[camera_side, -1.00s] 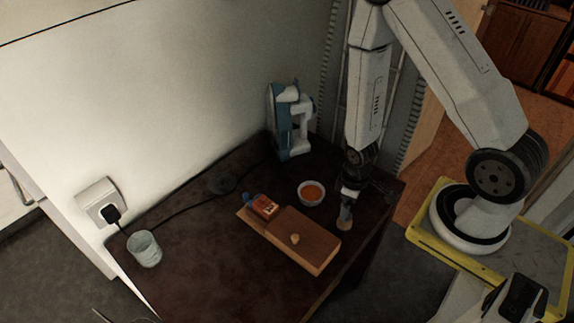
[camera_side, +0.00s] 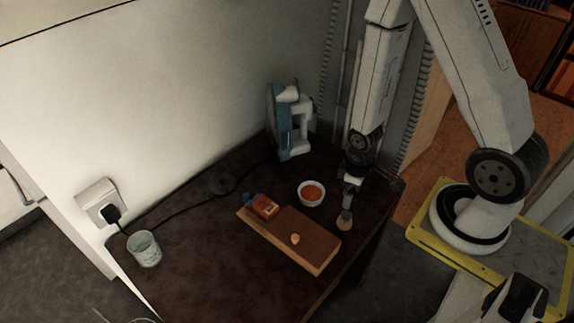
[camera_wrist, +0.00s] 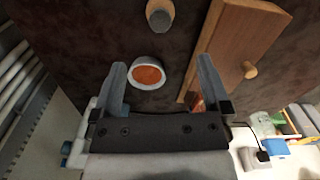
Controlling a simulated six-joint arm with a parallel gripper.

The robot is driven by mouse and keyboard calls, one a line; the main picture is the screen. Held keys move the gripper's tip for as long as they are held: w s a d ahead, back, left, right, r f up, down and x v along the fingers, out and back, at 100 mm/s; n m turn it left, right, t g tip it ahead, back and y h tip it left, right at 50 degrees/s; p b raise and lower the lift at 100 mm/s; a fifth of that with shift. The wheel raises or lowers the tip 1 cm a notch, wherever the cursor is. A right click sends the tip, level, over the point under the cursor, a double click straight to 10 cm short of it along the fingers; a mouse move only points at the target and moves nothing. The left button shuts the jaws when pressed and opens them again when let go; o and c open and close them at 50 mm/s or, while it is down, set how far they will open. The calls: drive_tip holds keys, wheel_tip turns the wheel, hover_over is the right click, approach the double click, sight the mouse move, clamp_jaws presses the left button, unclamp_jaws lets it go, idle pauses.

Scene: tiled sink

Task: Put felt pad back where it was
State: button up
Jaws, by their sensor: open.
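I cannot tell for sure which thing is the felt pad. A small stubby piece with a tan, brown end (camera_side: 344,222) stands on the dark tabletop by the right end of the wooden block; in the wrist view this piece (camera_wrist: 160,14) is at the top edge, beyond my fingertips. My gripper (camera_side: 351,190) is just above and behind it in the side view. In the wrist view my gripper (camera_wrist: 162,66) has its two fingers wide apart with nothing held between them.
A white bowl with orange contents (camera_side: 311,193) is close to my gripper. The wooden block (camera_side: 275,235) carries a small tan knob (camera_side: 295,239) and an orange-red packet (camera_side: 265,207). A blue-white machine (camera_side: 290,120) stands behind. A glass (camera_side: 145,250) is at the left; the front-left tabletop is clear.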

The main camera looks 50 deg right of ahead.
drive_tip(key=shift+r, duration=0.1)
drive_tip(key=w+a+r+m+t, duration=0.1)
drive_tip(key=w+a+r, duration=0.1)
drive_tip(key=r, duration=0.6)
drive_tip(key=w+a+r+m+t, duration=0.1)
drive_tip(key=w+a+r, duration=0.1)
drive_tip(key=r, duration=0.6)
drive_tip(key=shift+a+m+t, duration=0.3)
